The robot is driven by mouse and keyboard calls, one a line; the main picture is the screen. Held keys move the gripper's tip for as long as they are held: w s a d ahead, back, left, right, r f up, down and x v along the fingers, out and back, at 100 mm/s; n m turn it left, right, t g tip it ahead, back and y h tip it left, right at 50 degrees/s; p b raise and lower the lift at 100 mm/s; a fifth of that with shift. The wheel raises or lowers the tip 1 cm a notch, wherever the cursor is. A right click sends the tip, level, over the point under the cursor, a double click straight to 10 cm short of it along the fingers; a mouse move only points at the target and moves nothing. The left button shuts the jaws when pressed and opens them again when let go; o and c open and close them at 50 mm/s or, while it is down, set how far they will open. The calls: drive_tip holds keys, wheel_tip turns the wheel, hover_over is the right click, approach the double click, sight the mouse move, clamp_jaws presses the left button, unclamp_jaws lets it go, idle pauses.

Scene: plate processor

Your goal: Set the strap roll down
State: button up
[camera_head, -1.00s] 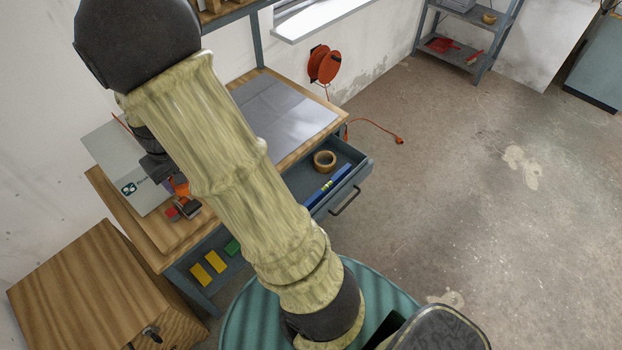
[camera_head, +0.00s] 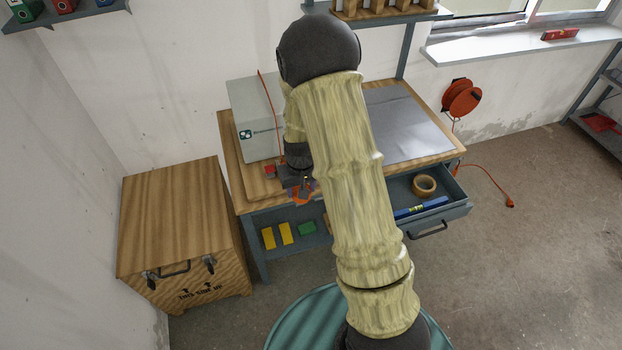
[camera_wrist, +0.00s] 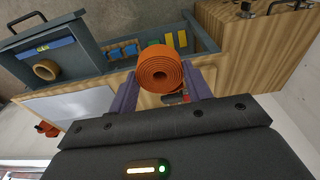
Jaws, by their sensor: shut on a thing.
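The strap roll is an orange coil. In the wrist view the strap roll (camera_wrist: 160,68) sits between the two purple-grey fingers of my gripper (camera_wrist: 160,85), which is shut on it. In the head view my gripper (camera_head: 298,186) is at the front edge of the wooden workbench (camera_head: 232,150).
A grey-white box (camera_head: 255,112) stands on the bench beside a small red item (camera_head: 268,170). A wooden crate (camera_head: 180,210) stands at left. The open drawer (camera_head: 455,205) holds a tape roll (camera_head: 424,185) and a blue level (camera_head: 420,207). A grey mat (camera_head: 400,120) lies clear.

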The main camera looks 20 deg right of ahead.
wheel_tip(320, 180, down, 12)
drive_tip(key=s+b, duration=0.1)
drive_tip(key=shift+s+f+b, duration=0.15)
drive_tip(key=shift+s+b, duration=0.15)
drive_tip(key=shift+s, duration=0.05)
drive_tip(key=shift+a, duration=0.1)
